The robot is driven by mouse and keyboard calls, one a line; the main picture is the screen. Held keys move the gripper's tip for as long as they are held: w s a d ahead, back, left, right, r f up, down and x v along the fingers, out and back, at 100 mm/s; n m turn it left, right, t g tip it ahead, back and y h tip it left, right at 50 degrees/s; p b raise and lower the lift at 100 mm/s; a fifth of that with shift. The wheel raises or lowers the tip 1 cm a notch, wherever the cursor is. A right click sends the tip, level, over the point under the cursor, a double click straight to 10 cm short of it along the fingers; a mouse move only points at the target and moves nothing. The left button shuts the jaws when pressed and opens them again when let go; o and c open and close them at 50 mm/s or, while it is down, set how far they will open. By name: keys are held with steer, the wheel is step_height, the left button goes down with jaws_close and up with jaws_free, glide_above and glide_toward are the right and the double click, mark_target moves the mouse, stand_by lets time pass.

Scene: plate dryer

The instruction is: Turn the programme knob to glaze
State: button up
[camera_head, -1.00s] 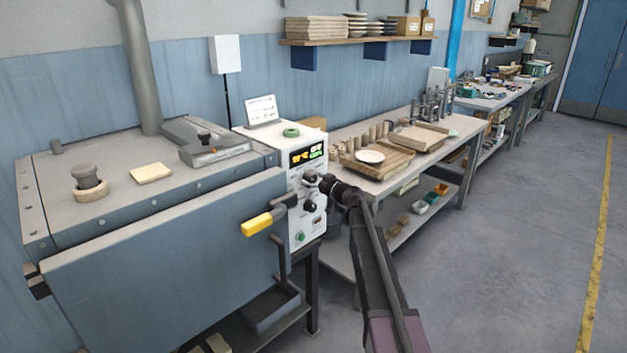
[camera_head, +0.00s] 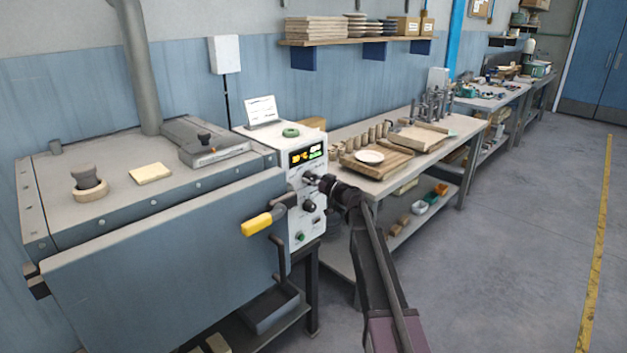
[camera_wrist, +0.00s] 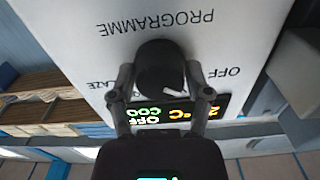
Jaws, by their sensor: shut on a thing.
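The programme knob (camera_wrist: 162,66) is a round black knob on the white control panel (camera_wrist: 75,20). In the wrist view it sits between the two fingers of my gripper (camera_wrist: 163,84), which is shut on it. A white mark shows at the knob's lower right edge. The upside-down word PROGRAMME is above it, OFF to its right, and a partly hidden label ending in LAZE to its left. In the head view my gripper (camera_head: 322,182) reaches the panel just below the lit display (camera_head: 306,155) and largely hides the knob.
A second black knob (camera_head: 310,206) and a green button (camera_head: 300,238) are lower on the panel. The dryer's yellow handle (camera_head: 257,224) sticks out left of my gripper. A workbench (camera_head: 400,170) with a plate and boards stands behind. The floor at right is clear.

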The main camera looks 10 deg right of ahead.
steer(key=m, duration=0.5)
steer(key=shift+w+m, duration=0.2)
steer(key=shift+m, duration=0.1)
steer(key=m, duration=1.1)
steer(key=shift+m, duration=0.3)
steer(key=m, duration=0.5)
steer(key=shift+m, duration=0.4)
steer(key=o, duration=1.2)
steer(key=shift+s, duration=0.15)
